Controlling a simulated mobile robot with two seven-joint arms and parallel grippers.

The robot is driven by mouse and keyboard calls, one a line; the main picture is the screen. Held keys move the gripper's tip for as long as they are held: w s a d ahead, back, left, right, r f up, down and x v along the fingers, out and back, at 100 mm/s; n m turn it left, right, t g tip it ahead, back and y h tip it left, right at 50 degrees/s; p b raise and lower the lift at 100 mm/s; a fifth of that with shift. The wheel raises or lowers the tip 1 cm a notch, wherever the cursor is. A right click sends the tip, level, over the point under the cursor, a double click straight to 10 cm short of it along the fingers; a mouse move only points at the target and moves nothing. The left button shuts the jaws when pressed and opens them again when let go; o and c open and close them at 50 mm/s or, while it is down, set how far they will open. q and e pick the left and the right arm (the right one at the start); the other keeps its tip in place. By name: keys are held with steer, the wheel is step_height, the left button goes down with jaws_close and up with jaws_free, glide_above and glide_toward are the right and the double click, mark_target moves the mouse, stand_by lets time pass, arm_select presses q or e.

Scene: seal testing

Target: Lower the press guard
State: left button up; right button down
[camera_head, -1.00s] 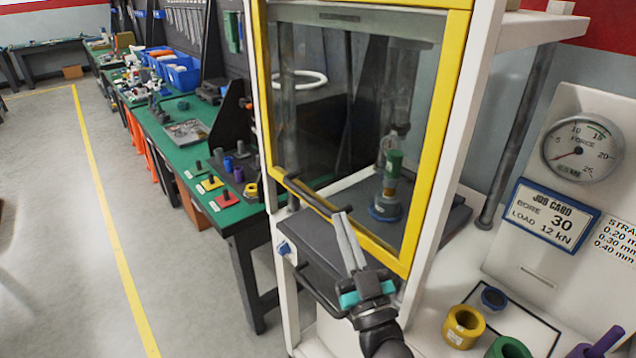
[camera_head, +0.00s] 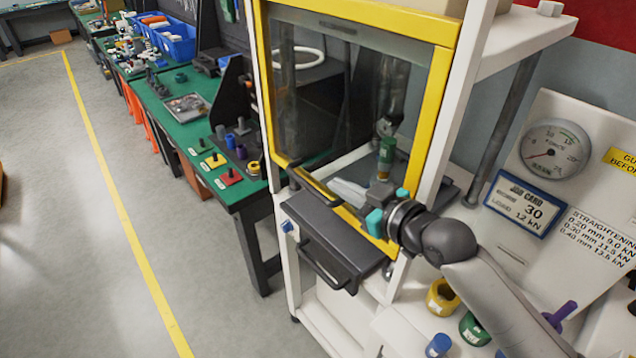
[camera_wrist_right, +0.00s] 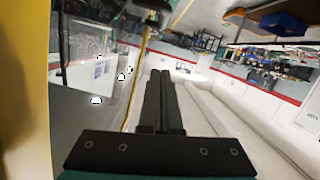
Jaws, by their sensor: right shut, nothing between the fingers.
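The press guard (camera_head: 441,85) is a clear panel in a yellow frame on the front of the white press. Its lower yellow edge is just above the dark grey drawer-like ledge (camera_head: 335,240). A dark handle bar (camera_head: 308,182) runs along that lower edge. My right gripper (camera_head: 342,188) is shut and empty, its pale fingers lying across the guard's lower edge near the handle. I cannot tell whether they touch it. In the right wrist view the closed fingers (camera_wrist_right: 160,75) point past the yellow edge. A green part (camera_head: 387,150) stands behind the panel. My left gripper is out of view.
A force gauge (camera_head: 553,148) and job card (camera_head: 525,205) are at the right.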

glide_above(318, 194)
steer(key=f, duration=0.2)
step_height(318, 194, down, 3)
steer(key=shift+a+r, duration=0.1)
steer(key=shift+a, duration=0.05)
steer(key=shift+f, duration=0.55)
step_height(318, 194, down, 10)
steer(key=b, duration=0.9)
steer(key=shift+d, duration=0.2)
steer(key=shift+s, duration=0.1)
steer(key=shift+r, duration=0.15)
